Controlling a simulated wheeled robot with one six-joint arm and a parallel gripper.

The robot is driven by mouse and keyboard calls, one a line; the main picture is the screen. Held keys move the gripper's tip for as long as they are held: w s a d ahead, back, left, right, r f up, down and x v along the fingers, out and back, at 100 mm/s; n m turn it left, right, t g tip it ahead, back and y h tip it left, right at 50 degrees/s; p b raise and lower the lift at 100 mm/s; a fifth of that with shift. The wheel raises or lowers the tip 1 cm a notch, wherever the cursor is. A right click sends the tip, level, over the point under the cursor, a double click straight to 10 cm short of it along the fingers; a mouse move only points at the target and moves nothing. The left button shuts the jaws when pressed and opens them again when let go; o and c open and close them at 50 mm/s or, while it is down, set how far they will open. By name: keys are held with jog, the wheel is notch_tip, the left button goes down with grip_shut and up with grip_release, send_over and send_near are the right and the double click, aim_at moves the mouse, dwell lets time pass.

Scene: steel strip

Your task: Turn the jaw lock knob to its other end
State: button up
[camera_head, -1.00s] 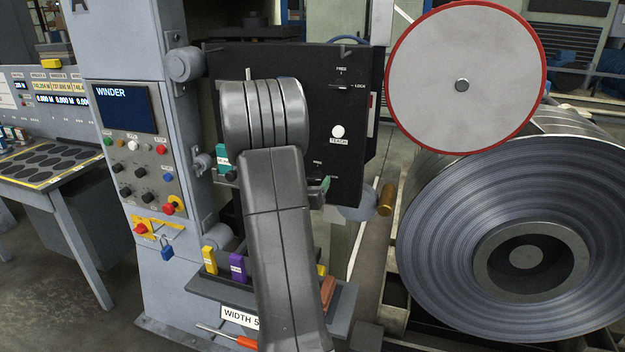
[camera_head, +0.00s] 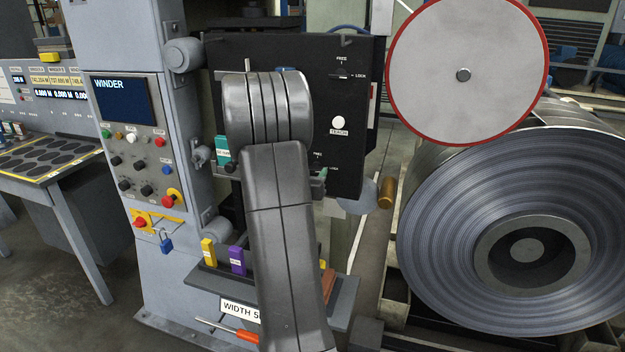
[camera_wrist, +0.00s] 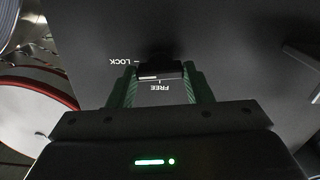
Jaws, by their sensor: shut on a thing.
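In the wrist view, the two green fingers of my gripper (camera_wrist: 160,88) stand on either side of a small black knob (camera_wrist: 162,70) on a dark panel and are shut on it. A white line on the knob lies toward the LOCK label. The labels FREE and LOCK appear upside down beside the knob. In the head view, my arm's wrist covers most of the gripper, and only a green finger (camera_head: 323,175) shows by the black panel's (camera_head: 352,108) lower edge. The held knob is hidden there. Another FREE/LOCK knob (camera_head: 338,77) sits higher on the panel, clear of my gripper.
A white TEACH button (camera_head: 338,122) is on the panel. A red-rimmed disc (camera_head: 463,40) and a large steel coil (camera_head: 470,195) stand close on the right. The WINDER control post (camera_head: 125,140) is on the left. A tray (camera_head: 343,300) with coloured blocks is below.

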jog(key=shift+m+b, duration=0.6)
jog(key=shift+m, duration=0.1)
jog(key=o, duration=1)
jog(key=shift+s, duration=0.1)
jog(key=b+v, duration=0.2)
jog(key=v, duration=1.1)
jog(key=shift+s+a, duration=0.15)
jog(key=shift+s, duration=0.15)
jog(key=shift+w, duration=0.1)
